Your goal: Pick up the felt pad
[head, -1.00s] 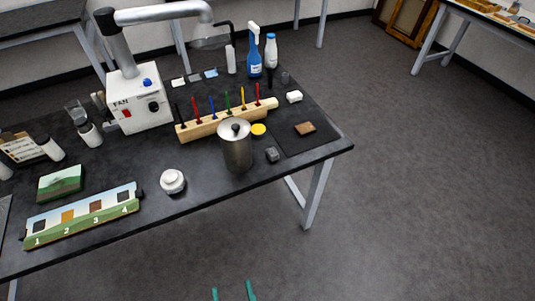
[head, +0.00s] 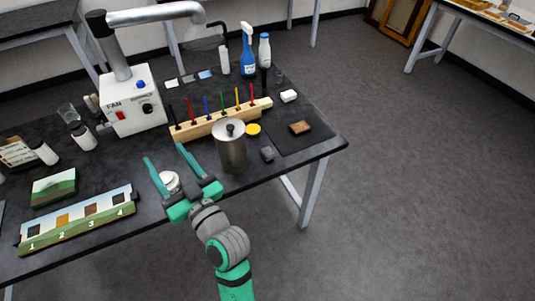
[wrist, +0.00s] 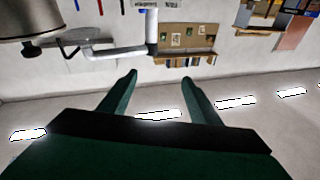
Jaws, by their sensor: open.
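I cannot tell for certain which thing is the felt pad. Candidates are a small dark grey block (head: 267,154) right of the steel canister, a brown block (head: 300,127) on a dark mat, and a white block (head: 289,96) behind the mat. My gripper (head: 164,151) is open and empty over the table's front part, left of the canister and well left of these blocks. Its fingers point away from me, near a white round jar (head: 169,182). In the wrist view, the open fingers (wrist: 159,76) show against the wall, with no block between them.
The steel canister (head: 231,155) stands between my gripper and the blocks. Behind it is a wooden rack (head: 219,119) with coloured tools. A yellow disc (head: 253,129), the dark mat (head: 312,143) and two bottles are nearby. A numbered panel (head: 77,218) lies at left.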

